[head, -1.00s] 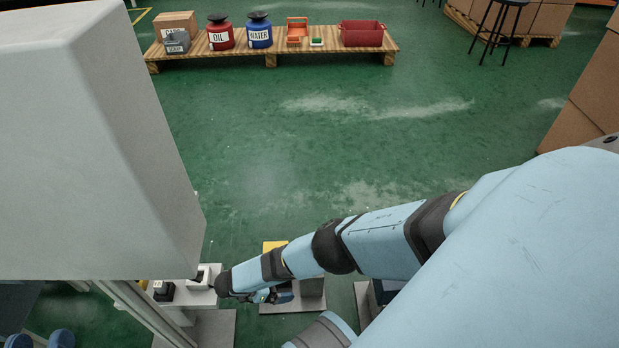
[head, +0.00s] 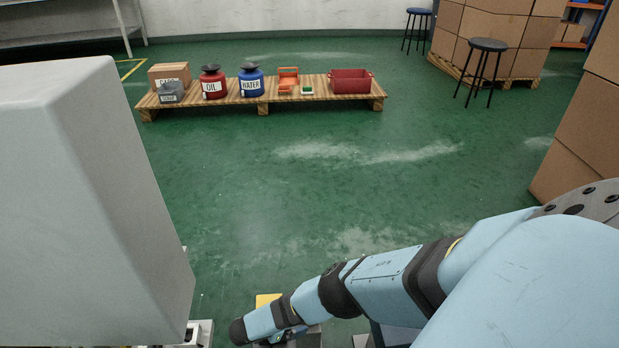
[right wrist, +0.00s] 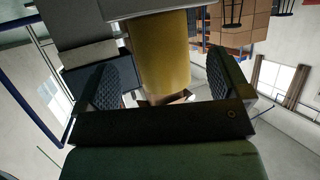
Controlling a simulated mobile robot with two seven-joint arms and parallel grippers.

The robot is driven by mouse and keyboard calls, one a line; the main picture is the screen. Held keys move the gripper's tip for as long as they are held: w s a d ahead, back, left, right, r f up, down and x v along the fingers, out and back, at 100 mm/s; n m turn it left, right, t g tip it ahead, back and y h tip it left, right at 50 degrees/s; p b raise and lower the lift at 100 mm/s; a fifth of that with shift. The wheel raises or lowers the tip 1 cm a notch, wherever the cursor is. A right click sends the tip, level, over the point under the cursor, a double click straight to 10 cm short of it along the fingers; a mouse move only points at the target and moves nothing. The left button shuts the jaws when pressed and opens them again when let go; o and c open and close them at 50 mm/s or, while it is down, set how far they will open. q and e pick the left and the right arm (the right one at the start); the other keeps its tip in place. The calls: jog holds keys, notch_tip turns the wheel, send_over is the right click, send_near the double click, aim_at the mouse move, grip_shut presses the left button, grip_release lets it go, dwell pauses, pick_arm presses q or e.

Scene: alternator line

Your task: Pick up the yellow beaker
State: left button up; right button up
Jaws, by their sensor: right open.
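The yellow beaker (right wrist: 160,50) is in the upper middle of the right wrist view, between the two dark textured fingers of my right gripper (right wrist: 162,78). The gripper is open, with a visible gap between the beaker and each finger. The beaker's upper end in that picture is cut off by a grey surface. In the head view a yellow patch, apparently the beaker (head: 267,299), shows behind my right forearm near the bottom edge. My right gripper (head: 286,336) is there too, mostly hidden below the arm. My left gripper is not in view.
A large grey box-shaped body (head: 90,200) fills the left of the head view. A wooden pallet (head: 215,104) holds an oil jar (head: 213,83), a water jar (head: 251,80) and a red crate (head: 350,82). Cardboard boxes (head: 585,140) stand at right. The middle floor is clear.

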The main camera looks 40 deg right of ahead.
jog(key=b+x, duration=0.1)
jog(key=x, duration=0.3)
jog(key=c, duration=1)
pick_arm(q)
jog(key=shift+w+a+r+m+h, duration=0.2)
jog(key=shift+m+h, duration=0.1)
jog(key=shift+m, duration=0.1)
